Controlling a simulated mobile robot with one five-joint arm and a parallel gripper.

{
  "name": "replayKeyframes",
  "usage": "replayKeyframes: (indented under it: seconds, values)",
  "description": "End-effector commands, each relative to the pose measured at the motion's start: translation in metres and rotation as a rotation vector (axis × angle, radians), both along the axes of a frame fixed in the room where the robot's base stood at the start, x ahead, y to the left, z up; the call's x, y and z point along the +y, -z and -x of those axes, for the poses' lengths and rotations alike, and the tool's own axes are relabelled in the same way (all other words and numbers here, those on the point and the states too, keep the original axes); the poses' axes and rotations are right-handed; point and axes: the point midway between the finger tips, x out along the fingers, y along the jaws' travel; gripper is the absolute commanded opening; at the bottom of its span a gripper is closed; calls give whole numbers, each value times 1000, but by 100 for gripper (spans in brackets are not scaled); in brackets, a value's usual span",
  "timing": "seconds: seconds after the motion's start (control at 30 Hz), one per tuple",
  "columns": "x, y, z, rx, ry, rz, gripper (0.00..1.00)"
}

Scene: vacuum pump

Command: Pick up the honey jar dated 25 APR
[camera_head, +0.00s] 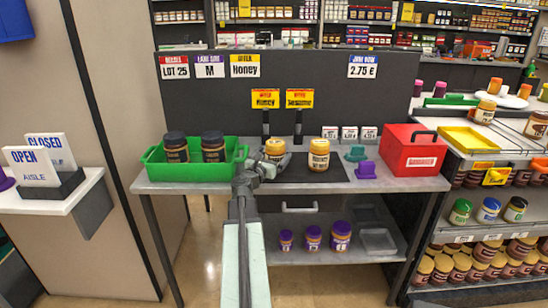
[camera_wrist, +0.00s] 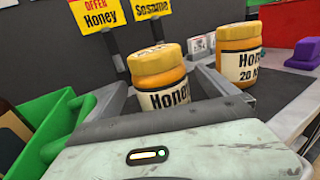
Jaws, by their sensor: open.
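Two honey jars with orange-yellow lids stand upright on the dark mat of the grey table. The left honey jar (camera_head: 275,148) also shows in the wrist view (camera_wrist: 163,82); its label reads "Honey" and its date is hidden low behind my gripper's body. The right honey jar (camera_head: 318,156) shows "Honey 20 M…" in the wrist view (camera_wrist: 239,58), the rest of its date cut off by the curve. My gripper (camera_head: 260,166) is open, with its fingers at either side of the left jar in the wrist view; I cannot tell whether they touch it.
A green tray (camera_head: 193,177) holding two dark jars stands left of my gripper. A red box (camera_head: 411,152), a teal piece (camera_head: 356,153) and a purple piece (camera_head: 366,170) are at the right. Sign posts stand behind the jars. Purple-lidded jars (camera_head: 313,238) are on the lower shelf.

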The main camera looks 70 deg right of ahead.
Motion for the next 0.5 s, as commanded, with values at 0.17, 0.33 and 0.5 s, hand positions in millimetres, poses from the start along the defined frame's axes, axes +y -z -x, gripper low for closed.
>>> replayKeyframes:
  seconds: [0.17,0.33,0.5]
  values:
    - [-25,0,0,0,0,0,97]
    - [-23,0,1,0,-1,0,97]
    - [-23,0,0,0,-2,0,50]
